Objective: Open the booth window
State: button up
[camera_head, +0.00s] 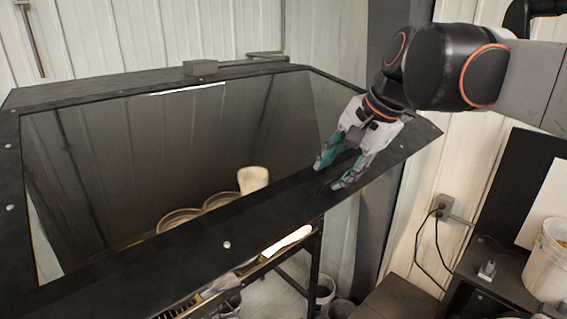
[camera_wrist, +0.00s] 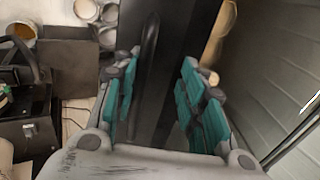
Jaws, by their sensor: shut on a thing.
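The booth window (camera_head: 110,262) is a black-framed pane with bolts along its frame, spanning the left and middle of the head view. Its glass is dark and see-through. My gripper (camera_head: 336,179) is at the right part of the window's lower frame bar, its teal-padded fingers on either side of a black handle. In the wrist view the handle (camera_wrist: 148,50) is a dark bar along the black frame, running between the finger pads of my gripper (camera_wrist: 155,100). The exact contact of pads on handle is partly hidden.
Behind the glass are round dishes and a cream cup (camera_head: 253,179). Below the frame is a metal rack. To the right are a wall socket (camera_head: 443,206) with a cable, a dark bench and a white bucket (camera_head: 546,262). A corrugated wall stands behind.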

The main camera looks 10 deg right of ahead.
jog(key=shift+d+r+p, duration=0.1)
jog(key=shift+r+p, duration=0.2)
jog(key=shift+r, duration=0.45)
jog(key=shift+p+v, duration=0.5)
jog(key=shift+v, duration=0.95)
jog(key=shift+w+r, duration=0.15)
jog(key=shift+r, duration=0.25)
jog(key=shift+v, duration=0.9)
jog(key=shift+a+v, duration=0.1)
jog(key=shift+v, duration=1.05)
jog(key=shift+a+v, duration=0.15)
jog(key=shift+v, duration=1)
jog(key=shift+w+r, duration=0.15)
